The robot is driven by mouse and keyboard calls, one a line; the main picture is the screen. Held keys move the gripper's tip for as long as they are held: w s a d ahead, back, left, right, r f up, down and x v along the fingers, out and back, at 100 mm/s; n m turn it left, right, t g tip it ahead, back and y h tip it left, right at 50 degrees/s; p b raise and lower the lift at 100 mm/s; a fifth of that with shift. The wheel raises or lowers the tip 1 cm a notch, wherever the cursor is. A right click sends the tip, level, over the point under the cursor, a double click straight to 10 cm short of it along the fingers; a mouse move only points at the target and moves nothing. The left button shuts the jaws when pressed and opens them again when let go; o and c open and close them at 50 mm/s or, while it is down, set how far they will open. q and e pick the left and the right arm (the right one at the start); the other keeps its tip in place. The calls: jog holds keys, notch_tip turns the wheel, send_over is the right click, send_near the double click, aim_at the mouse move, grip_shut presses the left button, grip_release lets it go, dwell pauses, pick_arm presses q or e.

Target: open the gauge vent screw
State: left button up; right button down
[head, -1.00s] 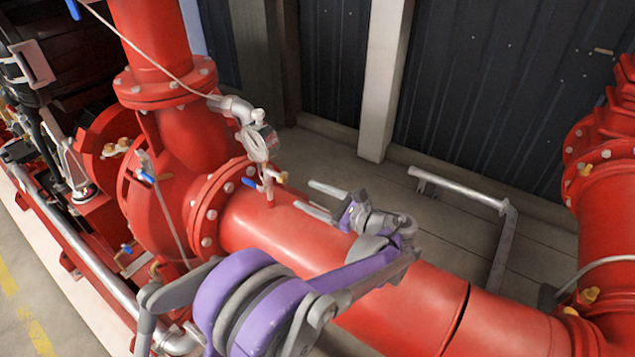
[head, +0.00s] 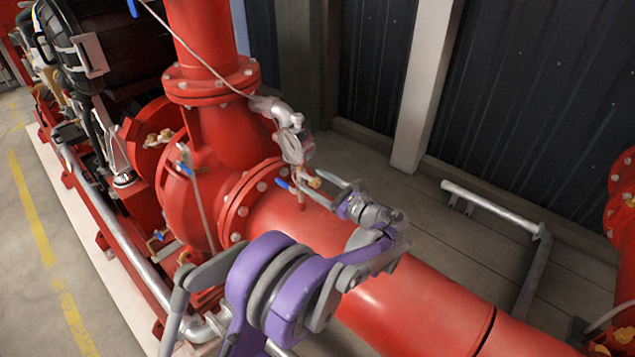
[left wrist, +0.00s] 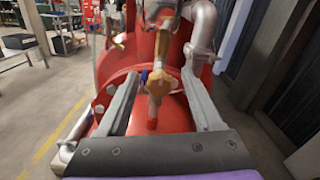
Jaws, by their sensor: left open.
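The gauge (head: 297,148) hangs on its silver fitting above the red pipe, seen from the side. Under it, a thin stem carries a small brass screw (head: 314,183) and a blue lever (head: 282,184). The brass piece also shows in the left wrist view (left wrist: 160,83), between my fingers, with the blue lever just left of it. My left gripper (head: 313,188) is open, its two fingers reaching leftward to the stem; it also shows in the left wrist view (left wrist: 160,76). I cannot tell whether the fingers touch the brass. My right gripper is not in view.
The large red pipe (head: 400,290) runs under my left arm. The red pump casing (head: 190,210) and flange stand left. A silver pipe rail (head: 490,207) is on the floor to the right, by the dark wall. A thin hose (head: 200,60) runs up from the gauge fitting.

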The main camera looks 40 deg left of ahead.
pick_arm(q)
grip_shut()
dwell(0.3)
